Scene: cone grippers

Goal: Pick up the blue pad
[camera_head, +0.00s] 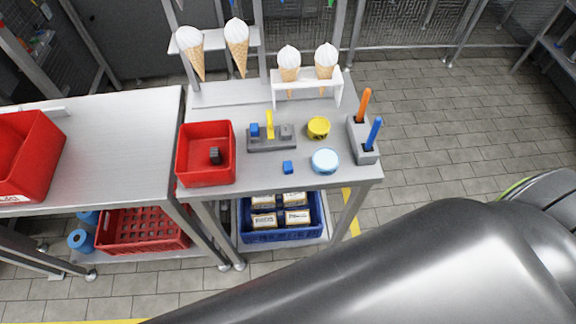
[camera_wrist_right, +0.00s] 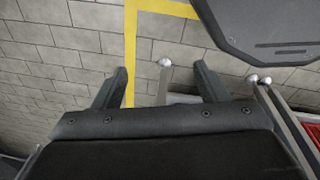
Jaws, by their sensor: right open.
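Two small blue blocks that could be the blue pad show in the head view. One blue block (camera_head: 287,168) lies alone near the table's front edge. Another blue block (camera_head: 254,130) sits on the left of a grey holder (camera_head: 272,146), beside an upright yellow piece (camera_head: 270,124). My right gripper (camera_wrist_right: 160,68) is open and empty in the right wrist view, above the tiled floor. No blue block shows between its fingers. My left gripper is not in view.
A red bin (camera_head: 206,182) with a dark block stands left on the table (camera_head: 350,185). A yellow tin (camera_head: 318,127), a light-blue round tin (camera_head: 325,160) and a grey stand (camera_head: 365,147) with orange and blue sticks are to the right. Ice-cream cones stand in racks behind.

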